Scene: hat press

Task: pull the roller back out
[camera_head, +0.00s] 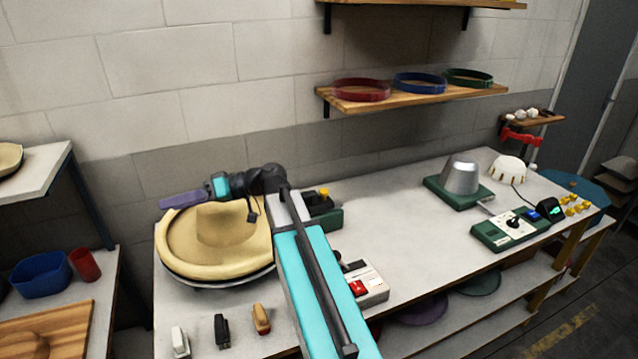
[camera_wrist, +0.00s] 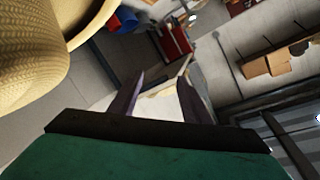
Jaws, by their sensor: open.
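The cream wide-brimmed hat (camera_head: 215,255) sits on a round dark base at the left end of the bench. It also fills the upper left of the wrist view (camera_wrist: 35,60). A dark green device with a yellow knob (camera_head: 324,192) stands right of the hat, partly hidden behind my arm. I cannot tell which part is the roller. My gripper (camera_head: 168,203) is above the hat's far left brim, its purple fingers pointing left. In the wrist view my gripper (camera_wrist: 160,78) has its fingers apart with nothing between them.
A control box with a red button (camera_head: 362,283) is right of my arm. Several small brushes (camera_head: 221,329) lie along the front edge. The bench middle is clear.

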